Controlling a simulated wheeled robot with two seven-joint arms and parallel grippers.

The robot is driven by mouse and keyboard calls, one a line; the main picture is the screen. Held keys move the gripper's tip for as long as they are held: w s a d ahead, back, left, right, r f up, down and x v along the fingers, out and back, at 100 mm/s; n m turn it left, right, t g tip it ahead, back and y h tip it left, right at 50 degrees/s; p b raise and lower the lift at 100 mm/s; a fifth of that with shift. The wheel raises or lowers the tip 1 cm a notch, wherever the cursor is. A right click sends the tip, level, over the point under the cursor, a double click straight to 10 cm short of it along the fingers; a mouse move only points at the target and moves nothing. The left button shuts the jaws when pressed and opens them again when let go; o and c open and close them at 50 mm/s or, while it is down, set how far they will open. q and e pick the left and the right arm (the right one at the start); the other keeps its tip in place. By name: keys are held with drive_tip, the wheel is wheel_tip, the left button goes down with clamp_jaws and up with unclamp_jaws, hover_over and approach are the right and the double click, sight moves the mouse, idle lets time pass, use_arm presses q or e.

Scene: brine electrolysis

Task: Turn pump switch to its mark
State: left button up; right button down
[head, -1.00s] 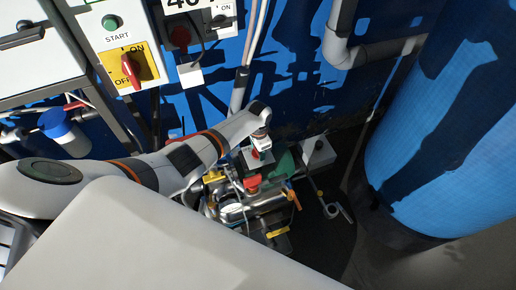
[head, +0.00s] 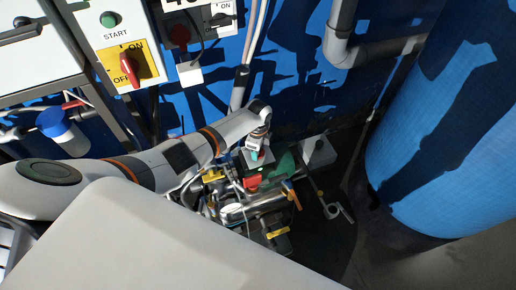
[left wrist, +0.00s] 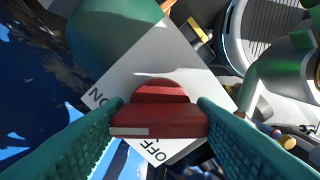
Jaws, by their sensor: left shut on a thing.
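The pump switch is a red knob (left wrist: 160,120) on a square light grey plate (left wrist: 135,75) in the left wrist view. The plate carries the words ON at its left corner and OFF at its lower corner. A white stripe shows on the left part of the knob's grip bar, between the two words. My left gripper (left wrist: 160,122) is shut on the knob, one green finger at each end of the bar. In the head view, my left gripper (head: 258,154) reaches down onto the plate and its fingers hide most of the knob. My right gripper is not in view.
Pump piping with a red block (head: 252,182) and yellow tags crowds the space just below the switch. A grey box (head: 318,152) stands to the right. A large blue tank (head: 450,120) fills the right side. A yellow ON/OFF panel (head: 144,62) hangs upper left.

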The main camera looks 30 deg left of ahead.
use_arm(q)
drive_tip(key=shift+m, duration=0.5)
drive_tip(key=o, duration=1)
wheel_tip(320, 180, up, 12)
drive_tip(key=shift+r, duration=0.1)
idle(0.5)
